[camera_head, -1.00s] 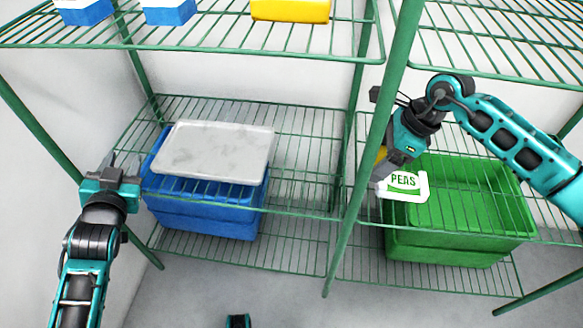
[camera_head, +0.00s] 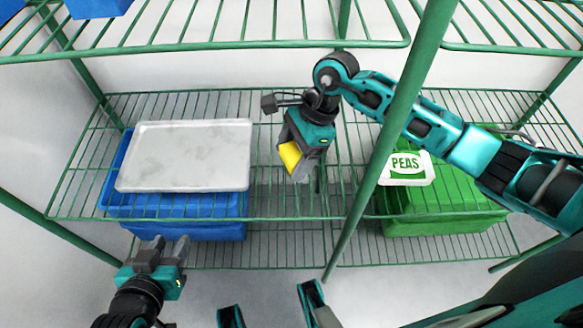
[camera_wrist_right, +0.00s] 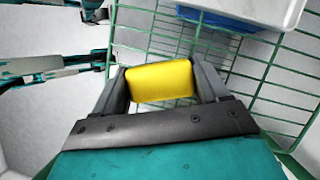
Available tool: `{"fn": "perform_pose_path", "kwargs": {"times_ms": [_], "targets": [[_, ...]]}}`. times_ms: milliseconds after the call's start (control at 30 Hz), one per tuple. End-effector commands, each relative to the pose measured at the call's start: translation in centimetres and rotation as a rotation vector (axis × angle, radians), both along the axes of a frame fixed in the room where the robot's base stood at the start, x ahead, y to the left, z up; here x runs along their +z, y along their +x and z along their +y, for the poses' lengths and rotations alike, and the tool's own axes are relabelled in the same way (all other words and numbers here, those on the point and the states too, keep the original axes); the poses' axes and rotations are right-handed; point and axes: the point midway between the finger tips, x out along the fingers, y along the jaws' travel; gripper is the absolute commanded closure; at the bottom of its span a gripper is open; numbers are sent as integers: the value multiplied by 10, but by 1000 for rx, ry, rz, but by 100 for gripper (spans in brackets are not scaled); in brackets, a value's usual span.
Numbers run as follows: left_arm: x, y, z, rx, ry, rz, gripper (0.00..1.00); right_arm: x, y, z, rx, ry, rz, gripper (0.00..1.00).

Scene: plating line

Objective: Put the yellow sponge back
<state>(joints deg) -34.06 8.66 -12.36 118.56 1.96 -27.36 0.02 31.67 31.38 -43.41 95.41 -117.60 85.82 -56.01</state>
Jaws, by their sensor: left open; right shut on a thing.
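The yellow sponge (camera_head: 290,156) is held in my right gripper (camera_head: 297,168), above the bare middle part of the green wire shelf (camera_head: 290,204). In the right wrist view the sponge (camera_wrist_right: 160,81) sits between the two fingers, which touch its ends. My right arm reaches in from the right, passing behind a green shelf post. My left gripper (camera_head: 165,252) is open and empty, low at the left, in front of the blue crate (camera_head: 190,205).
A grey-white lid or tray (camera_head: 185,155) lies on the blue crate. A green crate (camera_head: 440,215) with a white PEAS label (camera_head: 405,167) stands at the right. A green post (camera_head: 385,150) divides the bays. The upper shelf (camera_head: 240,45) is overhead.

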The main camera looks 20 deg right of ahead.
Motion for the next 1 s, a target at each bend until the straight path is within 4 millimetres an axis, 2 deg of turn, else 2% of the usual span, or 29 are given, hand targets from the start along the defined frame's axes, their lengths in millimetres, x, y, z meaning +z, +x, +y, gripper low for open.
{"fn": "perform_pose_path", "kwargs": {"times_ms": [233,400,800,833,1000], "targets": [[-5,1,0,0,1,-1,57,-23,0,0,-1,1,1,50],[-11,1,0,0,1,-1,57,-47,0,0,-1,1,2,50],[-15,1,1,1,1,-2,57,-54,0,0,0,-1,-1,50],[-14,1,1,1,1,-2,57,-53,0,0,-1,-1,-2,24],[-13,1,1,1,1,-2,57,-52,0,0,0,0,-1,8]]}}
